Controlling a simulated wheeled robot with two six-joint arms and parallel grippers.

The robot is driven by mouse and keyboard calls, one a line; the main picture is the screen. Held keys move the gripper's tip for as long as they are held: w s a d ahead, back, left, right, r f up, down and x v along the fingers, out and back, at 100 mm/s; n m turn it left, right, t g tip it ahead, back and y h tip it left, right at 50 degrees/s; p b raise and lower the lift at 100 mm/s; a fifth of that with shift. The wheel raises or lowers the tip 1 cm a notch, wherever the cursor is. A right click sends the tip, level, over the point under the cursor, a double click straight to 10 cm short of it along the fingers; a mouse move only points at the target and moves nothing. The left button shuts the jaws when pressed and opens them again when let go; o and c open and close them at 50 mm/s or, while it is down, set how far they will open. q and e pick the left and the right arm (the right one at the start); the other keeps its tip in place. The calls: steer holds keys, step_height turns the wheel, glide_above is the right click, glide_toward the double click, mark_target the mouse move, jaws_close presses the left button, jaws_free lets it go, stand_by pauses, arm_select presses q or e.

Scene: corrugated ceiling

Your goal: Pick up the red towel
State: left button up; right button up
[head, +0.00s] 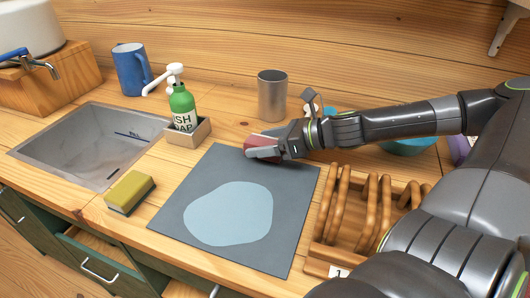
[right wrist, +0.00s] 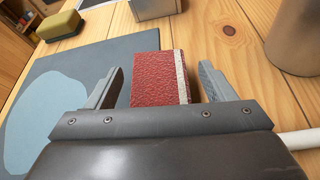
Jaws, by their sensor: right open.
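The red towel (right wrist: 157,80) is a folded red block with a pale edge on its right side in the right wrist view. It lies at the back edge of the dark grey mat; in the head view the towel (head: 262,143) is partly hidden by my right gripper. My right gripper (head: 278,130) is open, with one finger on each side of the towel. In the right wrist view the fingers of the gripper (right wrist: 160,85) stand apart from the towel, with gaps on both sides. My left gripper is not in view.
The grey mat (head: 295,205) has a light blue patch. A wooden rack (head: 325,220) stands at right, a metal cup (head: 272,95) behind. A soap bottle (head: 182,105) stands in a small box, with a sponge (head: 129,193) and sink (head: 85,150) at left.

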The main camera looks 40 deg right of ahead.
mark_target(266, 141)
steer(key=c, duration=1.1)
steer(key=shift+o, duration=0.2)
steer(key=shift+r, duration=0.15)
steer(key=shift+r+p, duration=0.3)
steer(key=shift+p, duration=0.2)
step_height(266, 141, up, 8)
steer(key=p, duration=0.7)
steer(key=shift+f+p, duration=0.15)
steer(key=shift+p, duration=0.2)
steer(key=shift+r+p, duration=0.75)
